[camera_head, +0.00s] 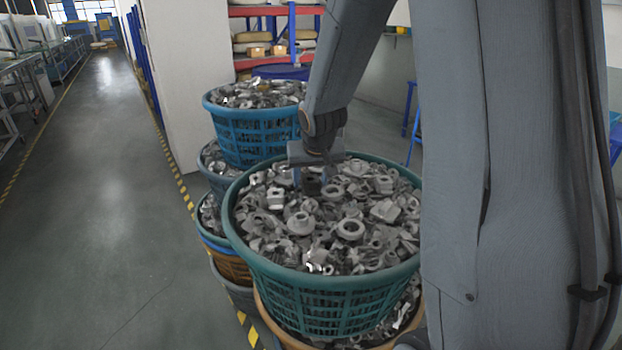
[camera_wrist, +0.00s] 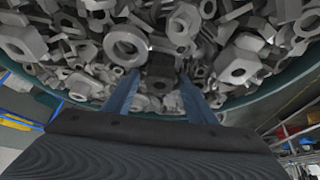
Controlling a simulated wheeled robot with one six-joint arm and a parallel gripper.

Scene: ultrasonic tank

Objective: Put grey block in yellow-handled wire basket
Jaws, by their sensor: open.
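My gripper (camera_head: 311,181) points down into a green plastic basket (camera_head: 318,292) heaped with grey metal parts. Its two blue fingers are apart. In the wrist view a darker grey block (camera_wrist: 162,66) lies among the parts, between the fingertips of my gripper (camera_wrist: 159,77). The block also shows just below the fingers in the head view (camera_head: 312,186). I cannot tell whether the fingers touch it. No yellow-handled wire basket shows in either view.
A blue basket (camera_head: 250,137) of similar parts stands behind, on a stack of baskets. More baskets are under the green one. A red and blue shelf (camera_head: 268,12) is at the back. The grey floor (camera_head: 100,200) to the left is clear, with yellow-black tape.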

